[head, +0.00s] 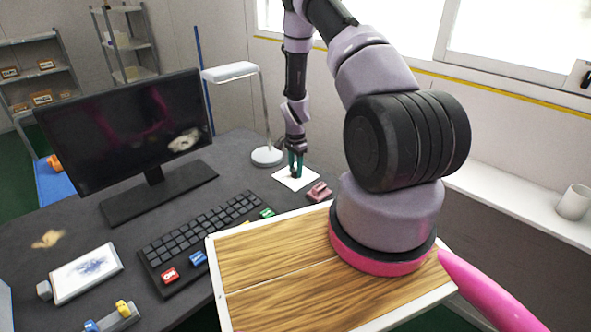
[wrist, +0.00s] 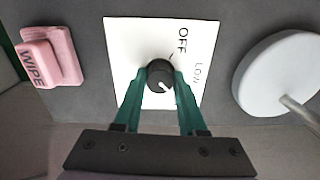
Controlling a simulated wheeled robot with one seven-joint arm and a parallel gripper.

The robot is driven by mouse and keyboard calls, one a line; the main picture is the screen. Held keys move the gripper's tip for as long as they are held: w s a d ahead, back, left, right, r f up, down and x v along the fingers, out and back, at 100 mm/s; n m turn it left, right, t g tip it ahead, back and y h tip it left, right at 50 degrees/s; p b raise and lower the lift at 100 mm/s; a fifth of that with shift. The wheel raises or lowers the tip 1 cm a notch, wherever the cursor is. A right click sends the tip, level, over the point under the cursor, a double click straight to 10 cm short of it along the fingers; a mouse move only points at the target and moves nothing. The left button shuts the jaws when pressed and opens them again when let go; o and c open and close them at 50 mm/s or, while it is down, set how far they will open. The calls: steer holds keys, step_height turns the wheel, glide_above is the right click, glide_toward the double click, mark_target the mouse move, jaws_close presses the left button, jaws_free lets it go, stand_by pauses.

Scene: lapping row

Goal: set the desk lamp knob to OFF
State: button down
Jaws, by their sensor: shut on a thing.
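The desk lamp (head: 231,72) has a white head, a thin post and a round base, standing on the grey desk. Its base also shows at the right of the wrist view (wrist: 268,82). A white plate (head: 283,179) lies beside the base. In the wrist view this plate (wrist: 124,36) carries the words OFF and LOW and a round dark knob (wrist: 158,72). A pale mark on the knob points down and right, away from OFF. My gripper (wrist: 160,82) has its green fingers shut on the knob's sides. In the head view my gripper (head: 296,162) hides the knob.
A pink block marked WIPE (wrist: 50,58) sits left of the plate in the wrist view. In the head view, a monitor (head: 130,125), a keyboard (head: 195,240) and small coloured blocks occupy the desk. A wooden-topped tray (head: 275,275) is in front.

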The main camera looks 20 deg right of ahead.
steer(key=n, duration=0.5)
steer(key=shift+n, duration=0.3)
steer(key=n, duration=1)
steer(key=shift+n, duration=2.6)
steer(key=shift+c, duration=2.3)
jaws_free()
